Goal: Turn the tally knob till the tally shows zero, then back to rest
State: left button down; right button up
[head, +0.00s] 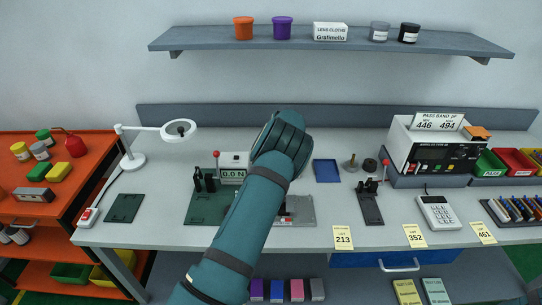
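One of my arms, coming in from the bottom left and taken as my left, reaches up over the middle of the bench. Its thick wrist covers the spot beyond, and no gripper fingers show. A grey base plate (303,213) shows partly at the right of this arm; what stands on it is mostly hidden. I cannot make out a tally or its knob. A white gauge box (233,166) reading 0.0 N stands left of the wrist, partly covered, with a red ball near its left edge. My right gripper is not in view.
A magnifier lamp (158,131) and green mat (125,208) lie left. Right are a blue tray (326,170), a dark lever stand (370,205), a tester (436,150) and a keypad device (437,212). A shelf (330,44) hangs above. Bare bench shows near the front left edge.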

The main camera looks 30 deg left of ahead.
pick_arm(q)
jog(key=shift+f, duration=0.1)
dwell(0.3)
jog(key=c, duration=0.9)
grip_release()
jog(key=v, duration=1.2)
jog(key=shift+o, duration=0.2)
jog(key=shift+a, duration=0.1)
